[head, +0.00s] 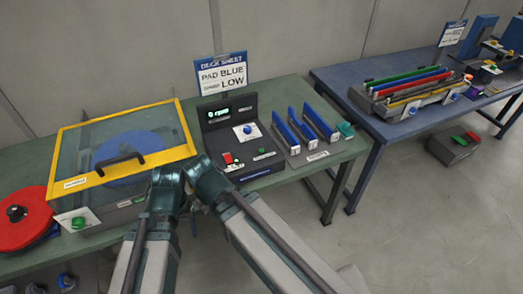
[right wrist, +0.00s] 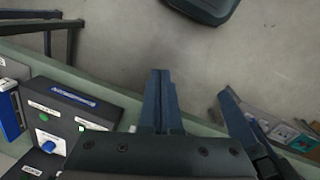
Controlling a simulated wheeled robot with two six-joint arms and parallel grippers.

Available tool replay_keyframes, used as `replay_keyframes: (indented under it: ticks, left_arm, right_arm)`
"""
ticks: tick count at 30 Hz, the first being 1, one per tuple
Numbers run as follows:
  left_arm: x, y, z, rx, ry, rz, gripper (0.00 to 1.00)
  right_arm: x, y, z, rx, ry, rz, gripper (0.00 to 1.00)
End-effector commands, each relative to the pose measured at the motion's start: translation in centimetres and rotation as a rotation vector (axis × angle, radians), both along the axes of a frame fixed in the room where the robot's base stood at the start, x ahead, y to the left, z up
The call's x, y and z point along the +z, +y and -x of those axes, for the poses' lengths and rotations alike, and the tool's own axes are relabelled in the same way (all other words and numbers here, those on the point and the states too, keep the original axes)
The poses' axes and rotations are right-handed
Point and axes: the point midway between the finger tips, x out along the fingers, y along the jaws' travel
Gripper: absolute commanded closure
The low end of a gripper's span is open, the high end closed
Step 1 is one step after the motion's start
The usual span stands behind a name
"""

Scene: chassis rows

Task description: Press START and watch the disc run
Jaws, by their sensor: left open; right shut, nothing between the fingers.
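The control box (head: 228,135) stands on the green bench with a lit green display (head: 219,112) that seems to read 0 rpm. It has a blue knob (head: 248,129), a red button (head: 228,158) and a small green button (head: 238,165); their labels are too small to read. A blue disc (head: 125,150) lies under the clear, yellow-framed lid (head: 172,104), which looks closed. My left gripper (head: 167,174) is open in front of the lid. My right gripper (head: 198,163) is shut and empty, near the box's front left; its fingers show in the right wrist view (right wrist: 164,85).
A sign (head: 222,74) reads PAD BLUE and LOW. A red disc (head: 22,218) lies at the left. Blue pads in a rack (head: 312,153) stand right of the box. A blue table (head: 375,143) holds a rack of coloured bars. Bare floor lies between.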

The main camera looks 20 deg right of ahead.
Motion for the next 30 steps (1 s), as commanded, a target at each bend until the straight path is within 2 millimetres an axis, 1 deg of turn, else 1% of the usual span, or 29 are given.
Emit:
replay_keyframes:
  ticks: [2, 5, 8, 9, 11, 12, 14, 15, 17, 18, 20, 21, 25, 27, 30]
  left_arm:
    - [-0.1, 0.0, 0.0, 0.0, 0.0, 0.0, 0.24]
    - [-0.3, 0.0, 0.0, 0.0, 0.0, 0.0, 0.24]
    - [-0.8, 0.0, 0.0, 0.0, 0.0, 0.0, 0.24]
    - [-1.0, 0.0, 0.0, 0.0, 0.0, 0.0, 0.24]
    - [-1.4, 0.0, 0.0, 0.0, 0.0, 0.0, 0.24]
    - [-1.6, 0.0, 0.0, 0.0, 0.0, 0.0, 0.24]
    - [-1.8, 0.0, 0.0, 0.0, 0.0, 0.0, 0.24]
    - [-2.0, 0.0, 0.0, 0.0, 0.0, 0.0, 0.24]
    - [-2.3, 0.0, 0.0, 0.0, 0.0, 0.0, 0.24]
    - [-2.4, 0.0, 0.0, 0.0, 0.0, 0.0, 0.24]
    - [-2.7, 0.0, 0.0, 0.0, 0.0, 0.0, 0.24]
    - [-2.8, 0.0, 0.0, 0.0, 0.0, 0.0, 0.24]
    - [-3.3, 0.0, 0.0, 0.0, 0.0, 0.0, 0.24]
    - [-3.4, 0.0, 0.0, 0.0, 0.0, 0.0, 0.24]
    - [-3.6, 0.0, 0.0, 0.0, 0.0, 0.0, 0.24]
  right_arm:
    - [-0.1, -0.1, -0.4, -0.008, -0.006, -0.007, 1.0]
    - [-0.4, -0.4, -2.0, -0.047, -0.032, -0.04, 1.0]
    - [-0.9, -1.2, -5.3, -0.125, -0.092, -0.105, 1.0]
    - [-1.1, -1.8, -7.0, -0.168, -0.123, -0.138, 1.0]
    - [-1.2, -2.9, -9.7, -0.235, -0.177, -0.19, 1.0]
    - [-1.2, -3.8, -11.4, -0.282, -0.213, -0.223, 1.0]
    - [-1.1, -5.2, -13.9, -0.35, -0.267, -0.272, 1.0]
    - [-1.0, -6.3, -15.5, -0.395, -0.303, -0.301, 1.0]
    - [-0.8, -8.1, -17.7, -0.46, -0.358, -0.343, 1.0]
    - [-0.6, -9.3, -19.1, -0.503, -0.394, -0.369, 1.0]
    - [-0.2, -11.4, -21.1, -0.568, -0.449, -0.406, 1.0]
    - [0.0, -12.7, -22.2, -0.609, -0.484, -0.429, 1.0]
    - [0.9, -17.1, -25.3, -0.726, -0.585, -0.49, 1.0]
    - [1.4, -19.2, -26.5, -0.776, -0.631, -0.515, 1.0]
    - [2.0, -21.6, -27.7, -0.834, -0.684, -0.541, 1.0]
